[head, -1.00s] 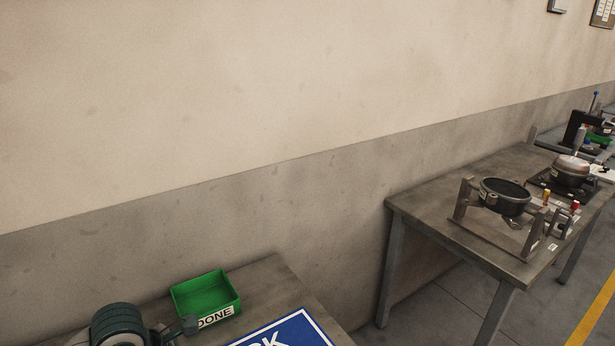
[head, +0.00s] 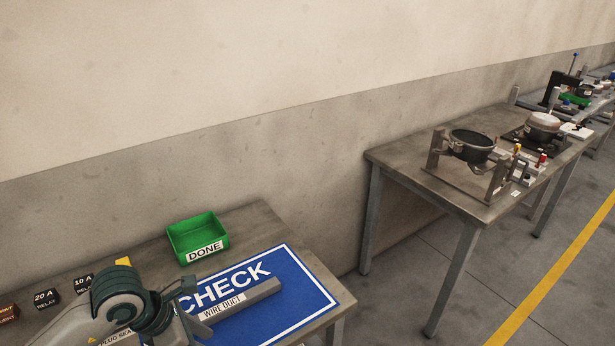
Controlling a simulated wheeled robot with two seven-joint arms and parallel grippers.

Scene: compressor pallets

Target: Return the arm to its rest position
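My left arm comes in from the lower left in the head view. Its gripper (head: 187,297) is over the near table, by the left end of a grey bar labelled WIRE DUCT (head: 240,298). The bar lies on a blue mat marked CHECK (head: 300,291). The fingers are small and partly hidden by the wrist, so I cannot tell whether they are open or shut, or touch the bar. My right gripper is not in view.
A green bin labelled DONE (head: 197,236) stands at the table's back, behind my gripper. Relay labels (head: 47,298) line the left side. A second table (head: 400,160) with a pot-shaped housing (head: 472,146) in a stand is at right, with a floor gap between.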

